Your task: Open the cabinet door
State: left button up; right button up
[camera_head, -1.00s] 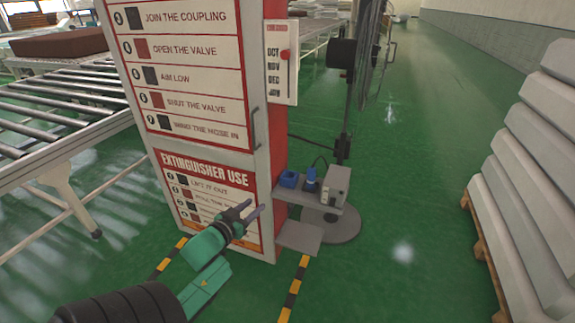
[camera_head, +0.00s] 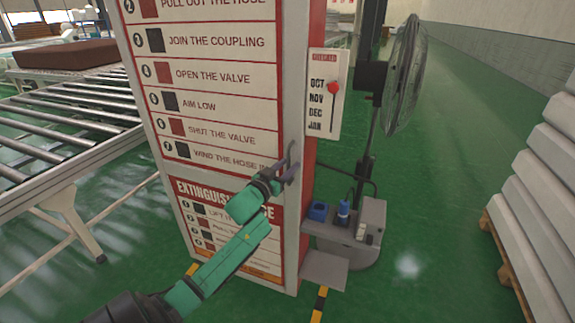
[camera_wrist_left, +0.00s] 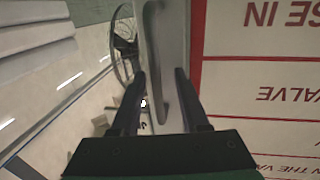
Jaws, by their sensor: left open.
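The tall red and white cabinet (camera_head: 308,120) stands in the middle of the head view. Its white upper door (camera_head: 215,50) carries numbered hose instructions and looks shut. The grey upright door handle is on that door's right edge; my gripper partly covers it in the head view. My left gripper (camera_head: 288,170) is open at the handle's height. In the left wrist view, the handle (camera_wrist_left: 183,65) stands between the two spread fingers of my left gripper (camera_wrist_left: 158,95). I cannot tell whether a finger touches it. My right gripper is out of view.
A lower extinguisher panel (camera_head: 286,262) is below the door. A roller conveyor (camera_head: 70,125) stands left. A fan (camera_head: 405,75) and a small shelf with blue items (camera_head: 335,235) are on the right.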

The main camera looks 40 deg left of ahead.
pick_arm(q)
jog(key=shift+d+r, duration=0.15)
jog(key=shift+d, duration=0.1)
jog(key=shift+c, duration=0.3)
grip_shut()
dwell(1.0)
